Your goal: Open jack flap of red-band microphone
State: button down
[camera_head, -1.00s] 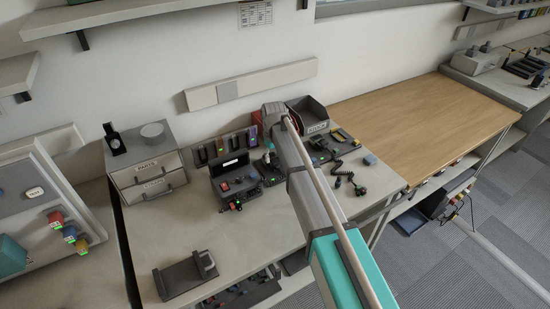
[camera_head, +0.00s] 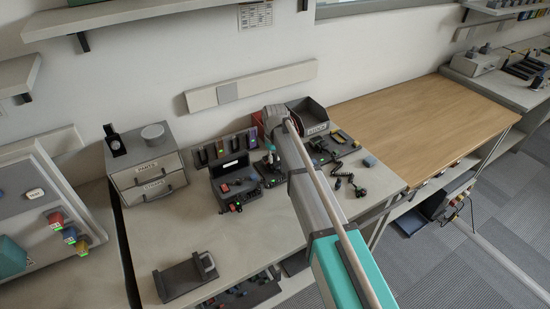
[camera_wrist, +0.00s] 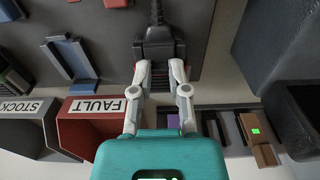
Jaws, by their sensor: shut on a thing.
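In the wrist view my gripper (camera_wrist: 157,72) has its two pale fingers closed on the sides of a dark, ribbed body, which looks like a microphone (camera_wrist: 156,48). A black cable (camera_wrist: 157,12) runs from its far end. Thin red edges show beside the fingertips, perhaps its red band. I cannot make out the jack flap or whether it is open. In the head view my teal gripper (camera_head: 270,148) is partly hidden by my arm, low over the bench among small dark devices. Its fingertips and the held thing are not clear there.
A red FAULT bin (camera_wrist: 88,130) and a STOCK bin (camera_wrist: 22,128) are near my gripper in the wrist view. In the head view another handset (camera_head: 360,190) with a coiled cord lies to the right. A drawer cabinet (camera_head: 148,165) stands left.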

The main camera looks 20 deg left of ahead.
jog(key=shift+s+d+r+t+y, duration=0.1)
jog(key=shift+s+d+t+y, duration=0.15)
jog(key=shift+t+y, duration=0.25)
jog(key=shift+s+d+t+y, duration=0.15)
jog(key=shift+s+t+y, duration=0.1)
jog(key=shift+t+y, duration=0.2)
jog(key=shift+s+d+t+y+b, duration=0.15)
jog(key=shift+t+y+b, duration=0.3)
jog(key=shift+y+b, duration=0.15)
jog(key=shift+s+d+t+y+b, duration=0.1)
jog(key=shift+t+y+b, duration=0.3)
jog(key=shift+y+b, duration=0.15)
jog(key=t+y+b, duration=0.2)
jog(key=b, duration=0.1)
jog(key=t+y+b, duration=0.1)
jog(key=b, duration=0.1)
jog(key=shift+s+d+y, duration=0.3)
jog(key=shift+d, duration=0.05)
jog(key=shift+d+t+y+b, duration=0.1)
jog(key=shift+t+y+b, duration=0.5)
jog(key=shift+b, duration=0.5)
jog(key=shift+r, duration=0.2)
jog(key=c, duration=0.6)
grip_release()
